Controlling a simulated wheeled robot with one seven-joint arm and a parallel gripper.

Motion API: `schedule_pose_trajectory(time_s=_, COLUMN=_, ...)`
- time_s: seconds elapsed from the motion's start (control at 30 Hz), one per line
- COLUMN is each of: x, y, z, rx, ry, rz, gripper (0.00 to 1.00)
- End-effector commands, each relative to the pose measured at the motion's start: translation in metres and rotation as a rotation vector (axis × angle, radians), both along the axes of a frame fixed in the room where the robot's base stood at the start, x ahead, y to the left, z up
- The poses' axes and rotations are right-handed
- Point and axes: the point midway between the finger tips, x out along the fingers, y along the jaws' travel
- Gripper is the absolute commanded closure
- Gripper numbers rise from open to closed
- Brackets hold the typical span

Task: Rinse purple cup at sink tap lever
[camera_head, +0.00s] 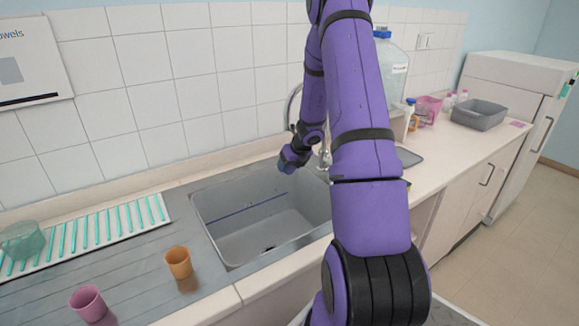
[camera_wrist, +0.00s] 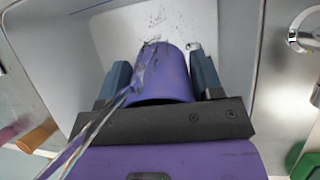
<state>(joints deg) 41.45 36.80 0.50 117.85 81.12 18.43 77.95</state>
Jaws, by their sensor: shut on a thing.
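In the wrist view a purple cup (camera_wrist: 165,78) sits between the two dark blue fingers of my gripper (camera_wrist: 163,80), which is shut on it. Thin pale streaks and dark specks cross the cup; they look like falling water, but I cannot be sure. In the head view my gripper (camera_head: 290,160) is over the grey sink basin (camera_head: 225,215), near its back edge; the cup is hard to make out there. The chrome tap (camera_head: 325,157) stands behind the basin, partly hidden by my arm. Chrome tap parts (camera_wrist: 305,30) show at the wrist view's right edge.
An orange cup (camera_head: 178,262) and a pink cup (camera_head: 88,303) stand on the drainer left of the basin. A white rack with teal strips (camera_head: 95,232) lies behind them. A large clear bottle (camera_head: 393,65), a grey tub (camera_head: 478,115) and small bottles stand to the right.

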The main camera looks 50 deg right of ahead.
Motion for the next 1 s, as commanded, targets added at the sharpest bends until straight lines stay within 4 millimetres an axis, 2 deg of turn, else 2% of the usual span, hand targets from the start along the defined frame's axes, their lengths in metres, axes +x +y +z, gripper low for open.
schedule_pose_trajectory(time_s=0.47, x=0.000, y=-0.009, z=0.000, rx=0.000, ry=0.000, rz=0.000, gripper=0.66)
schedule_pose_trajectory(time_s=1.0, x=0.000, y=0.004, z=0.000, rx=0.000, ry=0.000, rz=-0.001, gripper=0.66)
